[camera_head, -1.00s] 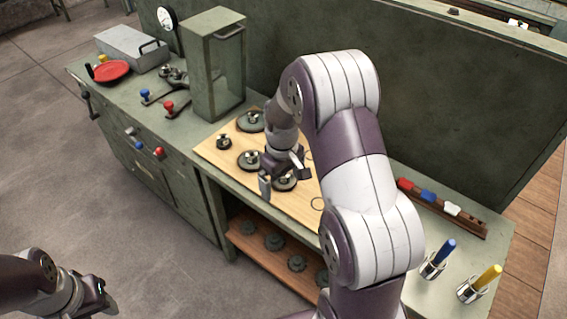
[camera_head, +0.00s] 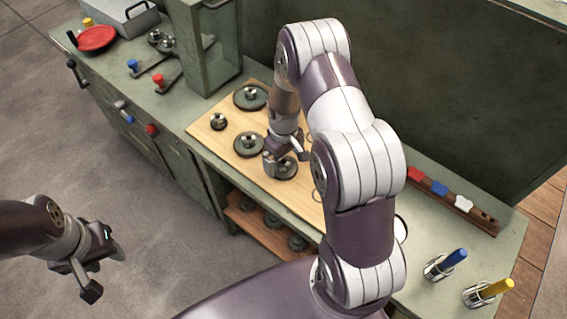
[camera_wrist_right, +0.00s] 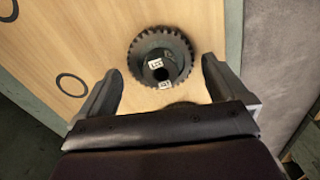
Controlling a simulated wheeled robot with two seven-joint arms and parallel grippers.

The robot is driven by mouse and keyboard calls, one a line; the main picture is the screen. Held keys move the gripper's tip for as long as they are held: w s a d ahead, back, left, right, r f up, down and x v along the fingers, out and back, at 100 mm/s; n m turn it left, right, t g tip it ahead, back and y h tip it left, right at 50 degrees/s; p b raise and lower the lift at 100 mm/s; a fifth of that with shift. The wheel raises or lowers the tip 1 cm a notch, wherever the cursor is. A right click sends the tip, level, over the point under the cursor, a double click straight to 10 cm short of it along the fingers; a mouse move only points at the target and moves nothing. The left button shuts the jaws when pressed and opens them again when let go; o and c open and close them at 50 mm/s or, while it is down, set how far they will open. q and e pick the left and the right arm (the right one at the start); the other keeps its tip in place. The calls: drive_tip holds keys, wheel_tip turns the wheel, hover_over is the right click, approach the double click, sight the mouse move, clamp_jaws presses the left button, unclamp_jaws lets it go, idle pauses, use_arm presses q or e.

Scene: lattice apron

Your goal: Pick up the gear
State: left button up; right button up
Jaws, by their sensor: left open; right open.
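Several dark gears stand on a wooden board (camera_head: 240,172) on the green bench. One toothed gear (camera_head: 288,172) lies under my right gripper (camera_head: 287,158), partly hidden by it. In the right wrist view this gear (camera_wrist_right: 142,52) has a raised hub with small pale marks and lies just ahead of the open fingers of my right gripper (camera_wrist_right: 160,72), roughly centred between them. Other gears are at the board's back (camera_head: 250,97), at its left (camera_head: 218,121) and in its middle (camera_head: 244,145). My left gripper (camera_head: 104,268) is open and empty, over the floor away from the bench.
More gears (camera_head: 297,243) sit on the lower shelf. A green cabinet (camera_head: 205,50) stands behind the board. Right of my arm are a rack with coloured pieces (camera_head: 455,202) and blue (camera_head: 455,257) and yellow (camera_head: 495,288) handled tools in holders. A red dish (camera_head: 96,38) is far left.

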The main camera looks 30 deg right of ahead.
wheel_tip(320, 180, down, 2)
drive_tip(key=shift+f, duration=0.15)
drive_tip(key=c, duration=1.4)
drive_tip(key=shift+w+r, duration=0.1)
drive_tip(key=shift+r, duration=0.45)
drive_tip(key=r, duration=0.2)
drive_tip(key=r+b, duration=0.1)
drive_tip(key=shift+s+a+r, duration=0.25)
drive_tip(key=shift+s+a, duration=0.05)
drive_tip(key=shift+s, duration=0.1)
drive_tip(key=s+a+r, duration=0.6)
drive_tip(key=s, duration=0.2)
drive_tip(key=shift+s+a+r+b, duration=0.25)
drive_tip(key=shift+s+b, duration=0.1)
